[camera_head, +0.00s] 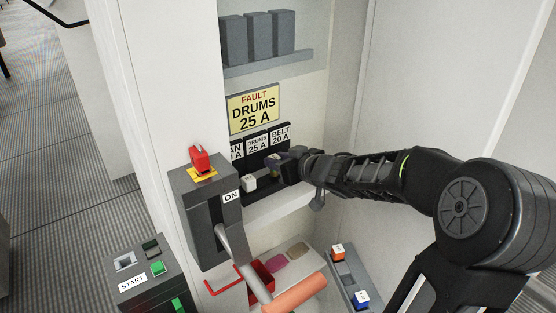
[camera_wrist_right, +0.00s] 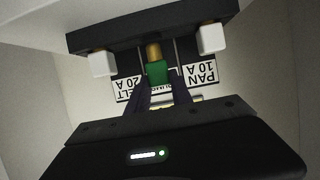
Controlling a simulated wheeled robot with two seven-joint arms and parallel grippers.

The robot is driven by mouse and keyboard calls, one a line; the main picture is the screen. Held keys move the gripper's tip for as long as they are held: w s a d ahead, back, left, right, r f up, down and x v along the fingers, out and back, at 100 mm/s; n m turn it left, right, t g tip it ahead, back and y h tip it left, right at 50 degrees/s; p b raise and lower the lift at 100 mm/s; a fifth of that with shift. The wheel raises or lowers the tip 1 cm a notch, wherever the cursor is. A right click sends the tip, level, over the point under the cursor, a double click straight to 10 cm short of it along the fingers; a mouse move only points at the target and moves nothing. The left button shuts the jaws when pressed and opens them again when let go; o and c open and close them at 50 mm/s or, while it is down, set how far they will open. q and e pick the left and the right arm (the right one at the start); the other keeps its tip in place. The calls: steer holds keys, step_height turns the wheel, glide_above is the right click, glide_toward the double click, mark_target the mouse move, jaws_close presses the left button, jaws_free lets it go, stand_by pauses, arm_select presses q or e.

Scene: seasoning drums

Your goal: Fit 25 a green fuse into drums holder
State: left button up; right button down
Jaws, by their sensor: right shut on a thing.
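A green fuse (camera_wrist_right: 157,72) with a brass end (camera_wrist_right: 153,50) is between the fingers of my right gripper (camera_wrist_right: 158,88) in the right wrist view. The same gripper (camera_head: 281,166) reaches to the holders in the head view and hides most of the fuse. The brass end meets the edge of the dark holder block (camera_wrist_right: 185,35), at the middle position between two white fuses (camera_wrist_right: 102,63) (camera_wrist_right: 211,38). I cannot tell how deep it sits. The drums label (camera_head: 257,144) reads 25 A. My left gripper is not in view.
A yellow sign (camera_head: 254,109) reads FAULT DRUMS 25 A. At left stands a grey switch box (camera_head: 205,215) with a lever whose handle (camera_head: 295,293) is orange.

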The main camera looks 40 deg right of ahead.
steer(key=shift+f+b, duration=1.05)
steer(key=shift+f, duration=0.5)
steer(key=c, duration=1.1)
jaws_free()
steer(key=shift+o, duration=0.2)
steer(key=shift+s+r, duration=0.2)
steer(key=shift+s, duration=0.1)
steer(key=p+v, duration=0.2)
steer(key=v, duration=0.5)
steer(key=shift+s, duration=0.1)
